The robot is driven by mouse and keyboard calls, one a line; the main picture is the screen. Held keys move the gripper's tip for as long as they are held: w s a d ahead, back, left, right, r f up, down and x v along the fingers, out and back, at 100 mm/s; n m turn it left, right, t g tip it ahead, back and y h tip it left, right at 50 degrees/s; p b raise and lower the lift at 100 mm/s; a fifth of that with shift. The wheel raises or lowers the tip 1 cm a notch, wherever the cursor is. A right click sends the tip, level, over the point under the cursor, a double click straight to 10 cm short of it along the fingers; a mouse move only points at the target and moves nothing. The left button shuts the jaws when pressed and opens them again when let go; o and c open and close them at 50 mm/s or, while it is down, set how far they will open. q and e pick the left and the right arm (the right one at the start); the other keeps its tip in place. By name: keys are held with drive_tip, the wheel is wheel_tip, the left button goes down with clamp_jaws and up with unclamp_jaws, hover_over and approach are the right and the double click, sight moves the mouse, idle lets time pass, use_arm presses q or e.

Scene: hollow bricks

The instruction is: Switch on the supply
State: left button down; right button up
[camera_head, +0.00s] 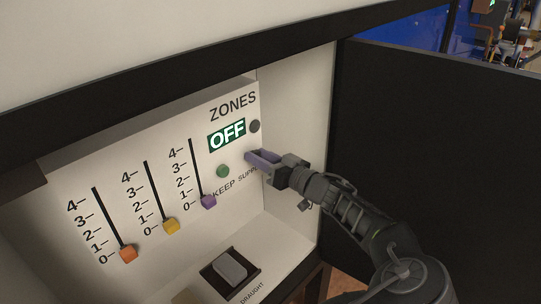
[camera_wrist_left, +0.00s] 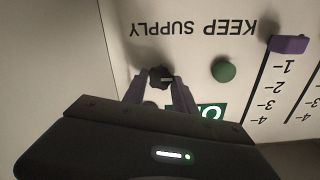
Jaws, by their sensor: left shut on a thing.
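A white panel (camera_head: 120,205) in an open cabinet bears the words ZONES, KEEP and SUPPLY. A green sign (camera_head: 227,135) reads OFF. In the left wrist view a dark supply knob (camera_wrist_left: 160,74) sits by the word SUPPLY, which appears upside down. My left gripper (camera_head: 256,157) reaches in at the panel, and its purple fingers (camera_wrist_left: 158,88) are shut on the knob, one on each side. The head view hides the knob behind the gripper. A round green button (camera_head: 223,171) sits above KEEP, left of the gripper. My right gripper is not in view.
Three sliders, orange (camera_head: 128,254), yellow (camera_head: 171,227) and purple (camera_head: 208,202), stand at 0. A dark round disc (camera_head: 254,126) is beside OFF. A grey rocker (camera_head: 230,265) marked DRAUGHT lies below. The black door (camera_head: 440,150) stands open at right.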

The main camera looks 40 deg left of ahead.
use_arm(q)
drive_tip(key=shift+s+a+m, duration=0.1)
drive_tip(key=shift+s+m, duration=0.05)
drive_tip(key=shift+m, duration=0.25)
drive_tip(key=shift+f+m+p, duration=0.2)
drive_tip(key=shift+m+p, duration=3.75)
drive_tip(key=shift+m, duration=4.55)
drive_tip(key=c, duration=1.1)
unclamp_jaws()
drive_tip(key=shift+o, duration=0.5)
